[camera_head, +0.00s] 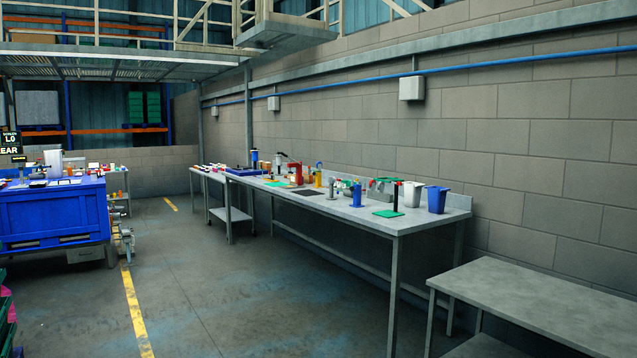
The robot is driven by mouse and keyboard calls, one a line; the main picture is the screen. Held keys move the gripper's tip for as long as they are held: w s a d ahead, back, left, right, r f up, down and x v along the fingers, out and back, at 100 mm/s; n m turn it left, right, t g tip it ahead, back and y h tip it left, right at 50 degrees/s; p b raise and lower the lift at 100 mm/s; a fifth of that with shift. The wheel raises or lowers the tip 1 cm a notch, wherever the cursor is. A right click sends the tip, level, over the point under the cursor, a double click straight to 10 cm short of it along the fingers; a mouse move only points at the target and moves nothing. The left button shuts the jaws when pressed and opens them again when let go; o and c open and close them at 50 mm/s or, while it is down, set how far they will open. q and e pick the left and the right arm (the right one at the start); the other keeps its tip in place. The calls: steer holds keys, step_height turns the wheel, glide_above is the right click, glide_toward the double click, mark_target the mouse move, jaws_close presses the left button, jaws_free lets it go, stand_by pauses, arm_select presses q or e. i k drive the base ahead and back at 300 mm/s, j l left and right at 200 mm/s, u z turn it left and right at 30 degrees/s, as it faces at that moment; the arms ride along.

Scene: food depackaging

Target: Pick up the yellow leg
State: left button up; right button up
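I cannot make out a yellow leg for certain. A small upright yellow object (318,177) stands on the long grey workbench (345,208) along the wall; it is too small to tell its exact shape. A red device (296,172) stands just left of it and a blue upright item (357,195) to its right. Neither of my grippers is in view, and no arm shows.
A blue bin (437,199) and a white container (412,194) stand near the bench's right end. A bare grey table (550,300) is at the lower right. A large blue crate (50,213) stands left. The floor (200,270) between is clear.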

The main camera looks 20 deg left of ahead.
mark_target(318, 177)
steer(key=u, duration=1.25)
steer(key=i, duration=9.2)
steer(key=i+l+z, duration=0.15)
steer(key=i+z, duration=0.1)
steer(key=z, duration=2.4)
